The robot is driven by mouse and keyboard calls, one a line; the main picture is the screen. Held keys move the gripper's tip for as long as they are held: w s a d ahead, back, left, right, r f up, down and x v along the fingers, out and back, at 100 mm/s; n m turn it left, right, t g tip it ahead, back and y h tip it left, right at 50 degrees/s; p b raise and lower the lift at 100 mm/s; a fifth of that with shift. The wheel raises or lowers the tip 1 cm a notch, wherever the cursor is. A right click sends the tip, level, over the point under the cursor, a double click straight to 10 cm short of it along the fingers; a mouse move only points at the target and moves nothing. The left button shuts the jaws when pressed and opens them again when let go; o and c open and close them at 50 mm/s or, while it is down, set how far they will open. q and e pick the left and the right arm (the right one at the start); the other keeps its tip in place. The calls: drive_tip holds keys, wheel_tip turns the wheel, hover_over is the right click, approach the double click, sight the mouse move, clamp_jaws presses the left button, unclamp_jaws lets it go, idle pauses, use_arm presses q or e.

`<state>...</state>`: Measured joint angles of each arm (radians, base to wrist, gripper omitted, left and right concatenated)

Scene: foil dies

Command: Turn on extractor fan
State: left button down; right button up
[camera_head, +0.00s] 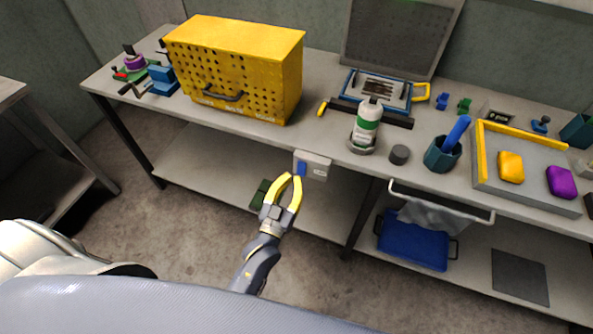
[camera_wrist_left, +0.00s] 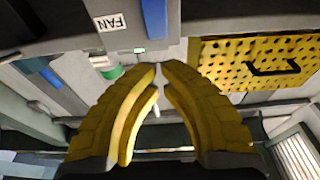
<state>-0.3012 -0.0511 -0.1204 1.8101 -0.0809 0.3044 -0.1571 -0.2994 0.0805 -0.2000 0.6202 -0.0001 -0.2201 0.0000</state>
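The fan switch box (camera_head: 318,162) is a light grey box on the front edge of the workbench. It has a blue rocker (camera_head: 301,169) and a small label. In the left wrist view the label reads FAN (camera_wrist_left: 110,22), beside the blue rocker (camera_wrist_left: 154,18); a small green light (camera_wrist_left: 140,50) shows near it. My left gripper (camera_head: 291,177) has yellow fingers, apart and empty, just in front of and below the rocker. Its fingers also show in the wrist view (camera_wrist_left: 160,68); I cannot tell whether they touch the box. My right gripper is not in view.
A yellow perforated box (camera_head: 240,75) with a dark handle stands on the bench (camera_head: 340,140). A white-and-green bottle (camera_head: 366,125), a dark cup (camera_head: 441,155) and a tray (camera_head: 540,196) stand to the right. A towel rail (camera_head: 440,204) sticks out at the bench front. A lower shelf (camera_head: 215,185) lies beneath.

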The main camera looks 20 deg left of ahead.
use_arm(q)
drive_tip(key=s+r, duration=0.1)
drive_tip(key=s, duration=0.6)
drive_tip(key=shift+s+a+r, duration=0.3)
drive_tip(key=shift+s+r, duration=0.05)
drive_tip(key=shift+s, duration=0.05)
drive_tip(key=s+d+f+g, duration=0.1)
drive_tip(key=s+f+g, duration=0.2)
drive_tip(key=f, duration=0.9)
drive_tip(key=s+f+m+g, duration=0.1)
drive_tip(key=s+f+g, duration=0.25)
drive_tip(key=f, duration=0.75)
drive_tip(key=s+d+f+g, duration=0.1)
drive_tip(key=s+f+g, duration=0.25)
drive_tip(key=f, duration=0.85)
drive_tip(key=s+a+f+m+g+y, duration=0.1)
drive_tip(key=s+a+f+g, duration=0.3)
drive_tip(key=s+f, duration=0.7)
drive_tip(key=s+a+f+g, duration=0.5)
drive_tip(key=s+f, duration=0.6)
drive_tip(key=s, duration=0.6)
drive_tip(key=a, duration=0.2)
drive_tip(key=shift+a+f+m+y, duration=0.3)
drive_tip(key=shift+m+y, duration=0.1)
